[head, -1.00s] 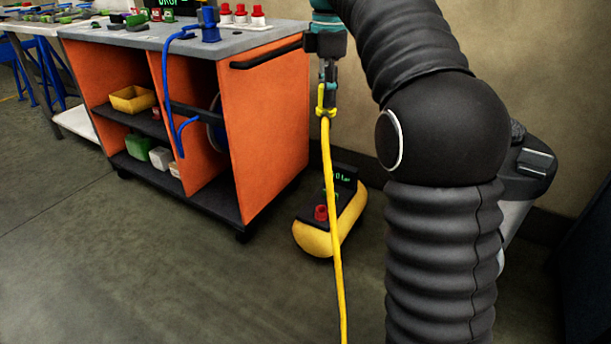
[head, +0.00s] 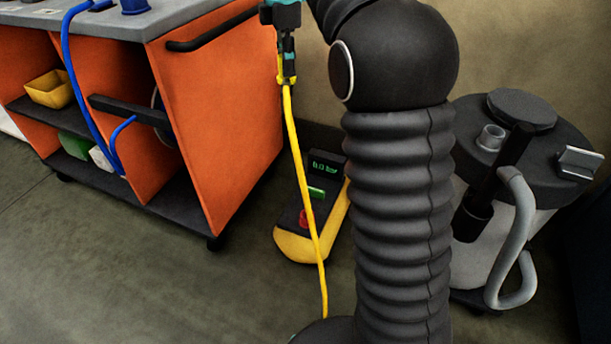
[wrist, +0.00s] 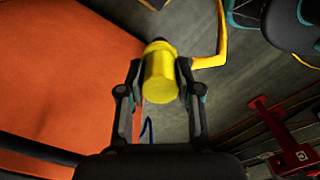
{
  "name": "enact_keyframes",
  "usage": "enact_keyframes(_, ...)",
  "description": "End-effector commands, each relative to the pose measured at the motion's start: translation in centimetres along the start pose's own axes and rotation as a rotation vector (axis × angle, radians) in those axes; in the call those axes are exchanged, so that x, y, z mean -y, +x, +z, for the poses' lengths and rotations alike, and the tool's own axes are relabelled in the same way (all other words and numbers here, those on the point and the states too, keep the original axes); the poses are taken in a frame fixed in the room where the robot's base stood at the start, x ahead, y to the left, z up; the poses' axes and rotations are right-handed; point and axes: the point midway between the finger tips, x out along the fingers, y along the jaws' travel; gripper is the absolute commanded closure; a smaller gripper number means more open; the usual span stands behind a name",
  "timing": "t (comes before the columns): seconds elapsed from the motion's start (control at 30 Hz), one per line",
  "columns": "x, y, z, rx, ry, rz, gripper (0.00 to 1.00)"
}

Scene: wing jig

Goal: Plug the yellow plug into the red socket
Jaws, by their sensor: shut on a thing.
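My gripper (head: 288,70) is shut on the yellow plug (wrist: 160,80), which sits between its two fingers in the wrist view. In the head view the plug (head: 286,80) hangs below the gripper, beside the orange cart's right side. A yellow cable (head: 299,170) runs from it down to the floor, passing in front of a yellow and black unit. A small red fitting (head: 303,217) on that unit is partly behind the cable; I cannot tell whether it is the red socket. In the wrist view a red part with a square mark (wrist: 299,157) shows at lower right.
The orange cart (head: 222,120) with a black handle (head: 212,33) stands at left. The yellow and black unit (head: 290,246) is on the floor beside it. A grey-lidded canister (head: 520,130) with a hose stands at right. Floor at front left is clear.

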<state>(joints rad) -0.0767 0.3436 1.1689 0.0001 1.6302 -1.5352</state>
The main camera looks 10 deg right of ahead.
Motion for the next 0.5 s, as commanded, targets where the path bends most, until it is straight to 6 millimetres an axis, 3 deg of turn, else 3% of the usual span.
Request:
enact_keyframes(0.03, -0.4, 3.2, 0.3, 0.000, 0.005, -0.008, 1.00)
enact_keyframes(0.1, -0.9, 6.8, 0.8, 0.000, 0.011, -0.007, 1.00)
enact_keyframes(0.27, -1.4, 14.9, 1.8, 0.000, 0.024, -0.008, 1.00)
enact_keyframes(0.5, -0.4, 26.6, 3.2, 0.000, 0.043, -0.008, 1.00)
